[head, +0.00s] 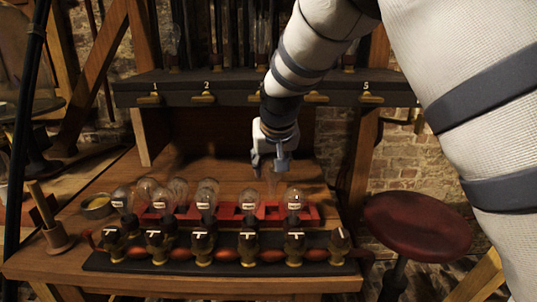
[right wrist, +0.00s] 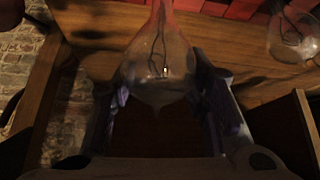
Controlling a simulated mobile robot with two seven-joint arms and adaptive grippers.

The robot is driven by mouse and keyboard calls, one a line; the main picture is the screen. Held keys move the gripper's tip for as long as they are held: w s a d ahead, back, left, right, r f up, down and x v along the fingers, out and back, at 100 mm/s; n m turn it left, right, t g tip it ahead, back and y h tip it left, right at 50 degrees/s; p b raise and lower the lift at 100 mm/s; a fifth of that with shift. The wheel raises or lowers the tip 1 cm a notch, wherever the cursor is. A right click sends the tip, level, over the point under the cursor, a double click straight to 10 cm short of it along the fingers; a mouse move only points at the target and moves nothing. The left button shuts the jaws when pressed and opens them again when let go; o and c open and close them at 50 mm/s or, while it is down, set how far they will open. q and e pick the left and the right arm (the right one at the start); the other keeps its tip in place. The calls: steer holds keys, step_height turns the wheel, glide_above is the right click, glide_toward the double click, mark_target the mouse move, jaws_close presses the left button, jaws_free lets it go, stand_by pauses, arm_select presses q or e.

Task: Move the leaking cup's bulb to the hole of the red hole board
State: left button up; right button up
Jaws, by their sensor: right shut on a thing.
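My right gripper (head: 269,163) is above the back of the red hole board (head: 228,211) in the head view. It is shut on a clear glass bulb (right wrist: 158,62), which shows between its two fingers in the right wrist view. In the head view this bulb is faint, below the fingertips. Several labelled glass bulbs, such as one at the right end (head: 293,200), stand along the board. In front is a row of dark cups with brass fittings (head: 249,248); which one leaks I cannot tell. My left gripper is not in view.
A numbered dark shelf (head: 235,88) with brass catches crosses behind the bench. A round brass dish (head: 97,206) and a wooden peg stand (head: 52,232) are at left. A red stool (head: 417,228) stands at right. Bare bench wood lies behind the board.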

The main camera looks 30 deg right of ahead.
steer(key=shift+f, duration=0.85)
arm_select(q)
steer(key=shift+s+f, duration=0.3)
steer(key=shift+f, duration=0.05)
arm_select(e)
steer(key=shift+a+r, duration=0.1)
steer(key=shift+r, duration=0.05)
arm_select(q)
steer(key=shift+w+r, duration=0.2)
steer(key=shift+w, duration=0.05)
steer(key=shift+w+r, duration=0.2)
arm_select(e)
steer(key=shift+f, duration=1.7)
steer(key=o, duration=1)
steer(key=shift+o, duration=0.2)
